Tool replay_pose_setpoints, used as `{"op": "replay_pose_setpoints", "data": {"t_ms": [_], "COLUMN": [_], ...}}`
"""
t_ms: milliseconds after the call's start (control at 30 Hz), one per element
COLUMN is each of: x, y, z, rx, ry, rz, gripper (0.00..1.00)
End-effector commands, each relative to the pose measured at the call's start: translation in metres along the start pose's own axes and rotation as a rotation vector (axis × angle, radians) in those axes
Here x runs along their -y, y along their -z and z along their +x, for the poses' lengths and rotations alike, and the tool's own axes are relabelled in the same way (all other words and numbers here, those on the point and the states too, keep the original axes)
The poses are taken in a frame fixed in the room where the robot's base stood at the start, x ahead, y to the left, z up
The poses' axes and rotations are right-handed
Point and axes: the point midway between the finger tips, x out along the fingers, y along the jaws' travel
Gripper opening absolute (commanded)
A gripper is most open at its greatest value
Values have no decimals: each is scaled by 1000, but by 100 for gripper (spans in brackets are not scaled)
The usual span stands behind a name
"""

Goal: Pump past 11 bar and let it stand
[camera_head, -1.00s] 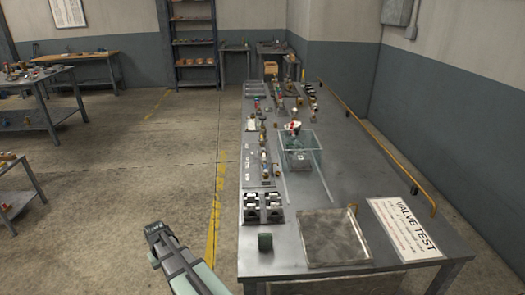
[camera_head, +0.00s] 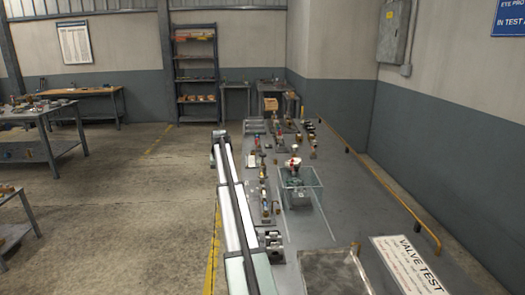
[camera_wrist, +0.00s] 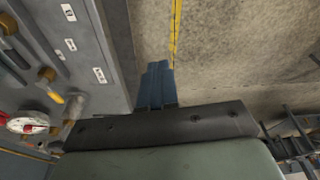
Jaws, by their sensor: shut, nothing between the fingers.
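My gripper (camera_wrist: 158,85) is shut and empty in the wrist view, above the strip of floor beside the bench edge. In the head view my arm reaches forward along the bench's left side, and the fingertips cannot be made out. A round white and red dial (camera_wrist: 27,122) shows at the left of the wrist view, apart from my gripper; its reading is too small to tell. A red and white fitting (camera_head: 295,162) stands at the clear open box (camera_head: 316,198) on the bench. A lever with a yellow end (camera_wrist: 50,88) lies near the dial in the wrist view.
The grey bench (camera_head: 345,205) carries rows of valves and fittings along its left side. A metal tray (camera_head: 335,272) and a VALVE TEST sign (camera_head: 409,264) lie at the near end. A yellow rail (camera_head: 400,210) runs along the right edge.

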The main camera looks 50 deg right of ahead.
Motion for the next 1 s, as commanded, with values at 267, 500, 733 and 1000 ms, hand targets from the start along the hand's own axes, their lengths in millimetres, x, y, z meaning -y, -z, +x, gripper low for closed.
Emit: {"op": "replay_pose_setpoints", "data": {"t_ms": [267, 500, 733, 1000], "x": [-136, -206, -222, -222], "y": [97, 127, 131, 131], "z": [-101, -156, -171, -170], "rx": [-47, -66, -71, -71], "ry": [-31, -47, -51, -51], "rz": [119, 174, 188, 188], "gripper": [0, 0, 0, 0]}}
